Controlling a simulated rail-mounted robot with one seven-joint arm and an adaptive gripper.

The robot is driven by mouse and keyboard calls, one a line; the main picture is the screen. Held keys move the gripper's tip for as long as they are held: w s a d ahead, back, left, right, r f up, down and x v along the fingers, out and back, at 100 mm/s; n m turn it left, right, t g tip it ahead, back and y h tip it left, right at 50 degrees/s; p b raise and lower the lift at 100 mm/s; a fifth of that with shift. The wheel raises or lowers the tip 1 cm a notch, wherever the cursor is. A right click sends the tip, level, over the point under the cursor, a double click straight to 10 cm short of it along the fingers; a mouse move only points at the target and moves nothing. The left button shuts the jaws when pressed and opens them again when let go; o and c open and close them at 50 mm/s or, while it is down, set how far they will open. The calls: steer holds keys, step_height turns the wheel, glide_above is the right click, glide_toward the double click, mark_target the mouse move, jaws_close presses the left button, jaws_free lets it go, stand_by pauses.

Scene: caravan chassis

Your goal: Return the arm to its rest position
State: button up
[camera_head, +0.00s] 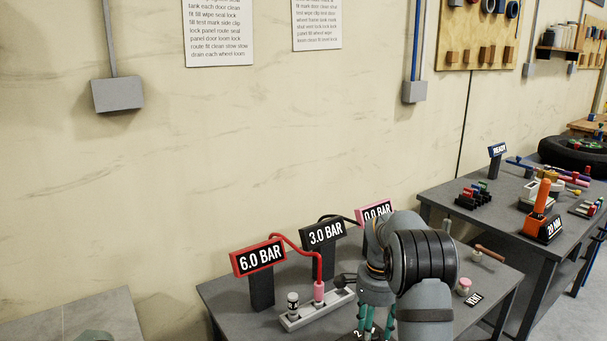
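My arm shows at the lower right of the head view, bent over the grey table (223,297) with the pressure signs. My gripper (372,325) points down at the bottom edge of the picture, with teal parts below the wrist. Its fingertips are cut off or hidden, so I cannot tell whether it is open or holds anything. The arm hides part of the table and part of the pink "0.0 BAR" sign (376,212).
A red "6.0 BAR" sign (259,256) and a black "3.0 BAR" sign (326,234) stand left of my arm. A grey block (292,322) holds a pink fitting (319,293) with a red hose. A second table (470,217) with tools stands at right.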

step_height(320, 180, up, 12)
step_height(320, 180, down, 12)
steer(key=shift+s+f, duration=0.1)
steer(key=shift+f, duration=0.1)
steer(key=shift+r+n+p, duration=0.3)
steer(key=shift+n+p, duration=0.2)
steer(key=shift+n, duration=0.2)
steer(key=n+p, duration=0.1)
steer(key=n, duration=0.1)
steer(key=shift+r+n, duration=0.1)
steer(key=shift+n, duration=0.3)
steer(key=n+p, duration=0.1)
steer(key=n, duration=0.3)
steer(key=shift+p, duration=0.4)
steer(key=n+p, duration=0.1)
steer(key=n, duration=0.2)
steer(key=n+p, duration=0.2)
steer(key=n, duration=0.3)
steer(key=shift+n, duration=0.4)
steer(key=n+p, duration=0.1)
steer(key=n, duration=0.1)
steer(key=n+p, duration=0.1)
steer(key=n, duration=0.2)
steer(key=shift+f+n, duration=0.2)
steer(key=shift+n, duration=0.1)
